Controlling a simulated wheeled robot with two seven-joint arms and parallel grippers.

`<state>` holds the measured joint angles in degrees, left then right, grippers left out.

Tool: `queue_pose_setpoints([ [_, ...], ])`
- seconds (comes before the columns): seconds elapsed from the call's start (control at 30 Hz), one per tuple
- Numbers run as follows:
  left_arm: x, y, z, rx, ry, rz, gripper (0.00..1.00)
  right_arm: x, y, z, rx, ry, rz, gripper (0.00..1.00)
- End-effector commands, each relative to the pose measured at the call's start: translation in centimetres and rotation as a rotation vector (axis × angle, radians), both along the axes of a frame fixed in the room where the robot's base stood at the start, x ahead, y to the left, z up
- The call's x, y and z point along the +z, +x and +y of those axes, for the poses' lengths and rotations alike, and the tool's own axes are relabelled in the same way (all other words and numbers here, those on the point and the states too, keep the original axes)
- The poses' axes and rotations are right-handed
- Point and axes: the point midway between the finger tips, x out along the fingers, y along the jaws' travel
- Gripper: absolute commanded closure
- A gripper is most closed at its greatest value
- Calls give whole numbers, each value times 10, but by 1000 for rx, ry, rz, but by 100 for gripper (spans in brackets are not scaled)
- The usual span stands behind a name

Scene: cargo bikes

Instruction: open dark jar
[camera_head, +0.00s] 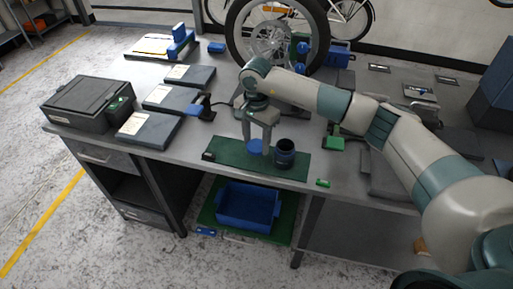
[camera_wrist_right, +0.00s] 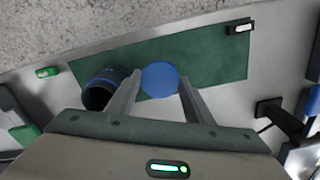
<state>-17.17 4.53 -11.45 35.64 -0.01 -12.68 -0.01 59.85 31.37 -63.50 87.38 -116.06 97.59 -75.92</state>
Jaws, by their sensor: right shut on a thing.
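The dark jar (camera_head: 285,153) stands upright on the green mat (camera_head: 228,157) near the bench's front edge. Its mouth is uncovered and its dark inside shows. The jar (camera_wrist_right: 103,88) is also to the left in the right wrist view. My right gripper (camera_head: 258,148) points down just left of the jar in the head view. It is shut on a round blue lid (camera_head: 254,146), apart from the jar; the lid (camera_wrist_right: 160,79) shows between both fingers in the wrist view. I cannot tell whether the lid touches the mat. My left gripper is not in view.
A small black-and-white item (camera_head: 208,156) lies at the mat's left end. A small green piece (camera_head: 323,183) lies right of the mat. A green block (camera_head: 334,143) is behind the jar at right. A bike wheel (camera_head: 238,40) stands behind; a blue bin (camera_head: 246,205) is below.

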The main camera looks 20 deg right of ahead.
Motion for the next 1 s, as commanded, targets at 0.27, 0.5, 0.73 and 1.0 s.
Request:
queue_pose_setpoints([
  [0.27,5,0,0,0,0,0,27,-8,-1,0,-1,0,2,80],
  [0.5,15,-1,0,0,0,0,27,-33,-1,0,-1,0,2,80],
  [0.73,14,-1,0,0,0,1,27,-38,0,0,0,0,0,80],
  [1.0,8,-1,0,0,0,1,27,-42,0,0,0,-1,-1,80],
])
